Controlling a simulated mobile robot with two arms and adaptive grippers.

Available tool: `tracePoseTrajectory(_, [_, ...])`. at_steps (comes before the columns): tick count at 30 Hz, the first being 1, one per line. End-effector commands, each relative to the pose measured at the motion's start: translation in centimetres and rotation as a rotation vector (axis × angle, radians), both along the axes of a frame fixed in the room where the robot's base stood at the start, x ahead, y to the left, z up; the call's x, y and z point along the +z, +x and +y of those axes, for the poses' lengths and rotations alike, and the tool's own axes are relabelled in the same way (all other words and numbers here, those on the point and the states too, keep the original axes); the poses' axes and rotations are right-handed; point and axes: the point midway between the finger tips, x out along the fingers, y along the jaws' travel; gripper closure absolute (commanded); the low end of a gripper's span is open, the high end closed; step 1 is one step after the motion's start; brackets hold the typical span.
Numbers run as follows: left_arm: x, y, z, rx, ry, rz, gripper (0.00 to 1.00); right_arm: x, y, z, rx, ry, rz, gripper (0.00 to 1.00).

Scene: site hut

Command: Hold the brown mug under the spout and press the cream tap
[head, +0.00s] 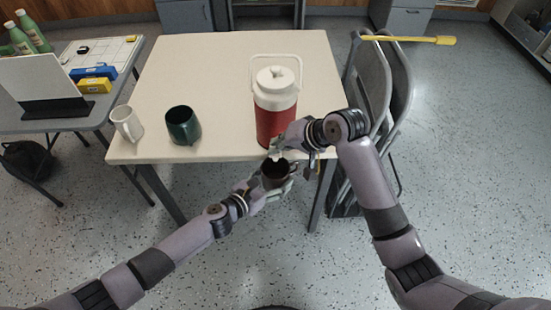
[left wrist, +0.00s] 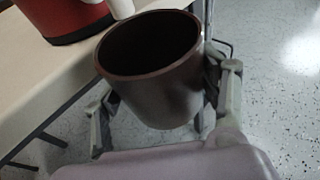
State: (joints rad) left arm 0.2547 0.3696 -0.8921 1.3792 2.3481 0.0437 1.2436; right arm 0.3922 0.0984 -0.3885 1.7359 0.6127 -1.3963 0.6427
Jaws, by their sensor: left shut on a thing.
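The brown mug (head: 274,174) is upright or nearly so, just off the front edge of the table. My left gripper (head: 275,182) is shut on it. In the left wrist view the mug (left wrist: 150,88) sits between the two fingers, and its inside looks dark. The red jug (head: 271,124) with a white lid stands at the table's front edge. A cream part at its base, the tap or spout (left wrist: 122,8), shows just above the mug's far rim. My right gripper (head: 279,147) is at the jug's lower front, by the tap; its fingers are too small to read, and contact is unclear.
A white mug (head: 127,124) and a dark green mug (head: 183,126) stand on the left of the cream table (head: 215,70). Folding chairs (head: 372,85) are close on the right, a yellow-handled tool across their top. The tabletop behind the jug is clear.

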Motion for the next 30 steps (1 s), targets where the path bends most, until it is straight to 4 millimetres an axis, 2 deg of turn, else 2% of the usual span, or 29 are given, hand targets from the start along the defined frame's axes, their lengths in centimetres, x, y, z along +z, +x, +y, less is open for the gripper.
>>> tracePoseTrajectory(30, [0.1, 0.0, 0.0, 0.000, -0.001, -0.002, 0.55, -2.1, 0.0, 0.0, 0.000, -0.001, 0.001, 1.00])
